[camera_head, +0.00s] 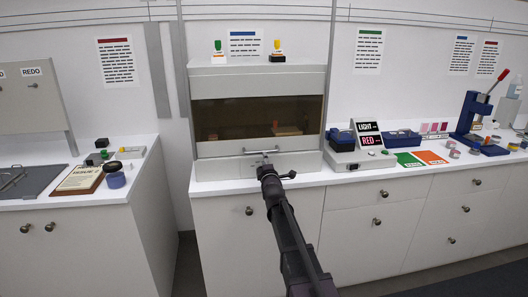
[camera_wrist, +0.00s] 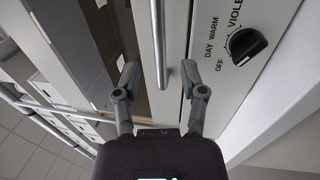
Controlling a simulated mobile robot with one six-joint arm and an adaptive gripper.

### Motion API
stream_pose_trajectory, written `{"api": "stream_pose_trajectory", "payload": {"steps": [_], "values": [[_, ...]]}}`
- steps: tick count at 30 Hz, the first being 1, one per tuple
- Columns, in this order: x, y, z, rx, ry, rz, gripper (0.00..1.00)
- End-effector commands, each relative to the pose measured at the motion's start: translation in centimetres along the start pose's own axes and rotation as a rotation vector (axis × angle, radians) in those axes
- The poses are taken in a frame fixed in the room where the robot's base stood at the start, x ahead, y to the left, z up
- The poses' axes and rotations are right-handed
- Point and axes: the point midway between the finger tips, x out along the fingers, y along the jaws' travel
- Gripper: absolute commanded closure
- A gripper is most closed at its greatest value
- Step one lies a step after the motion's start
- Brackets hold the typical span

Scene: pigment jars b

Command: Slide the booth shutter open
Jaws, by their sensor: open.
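The booth shutter (camera_head: 225,118) is a brown tinted panel with a light rail along its bottom, closed down over the front of the grey booth (camera_head: 255,83). A thin bar handle (camera_head: 250,151) runs across the rail. My gripper (camera_head: 266,160) is in front of this handle, at the middle of the booth. In the wrist view, the grey bar handle (camera_wrist: 160,40) runs between the two open fingers of my gripper (camera_wrist: 160,70), with a gap on either side. Whether the fingertips reach past the bar is hard to tell.
A black knob (camera_wrist: 247,45) marked OFF, DAY, WARM and VIOLET sits on the panel below the shutter. A box with LIGHT and RED signs (camera_head: 362,157) stands right of the booth. A green marker (camera_head: 218,46) and a yellow one (camera_head: 277,46) stand on top.

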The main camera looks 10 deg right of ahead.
Motion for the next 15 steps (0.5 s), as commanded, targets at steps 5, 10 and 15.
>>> {"api": "stream_pose_trajectory", "payload": {"steps": [5, 10, 15], "values": [[3.1, 0.1, 0.0, 0.000, 0.000, 0.000, 0.46], [4.7, 0.0, 0.0, 0.000, 0.000, 0.000, 0.46], [5.5, 0.0, 0.0, 0.000, 0.000, 0.000, 0.46]]}}
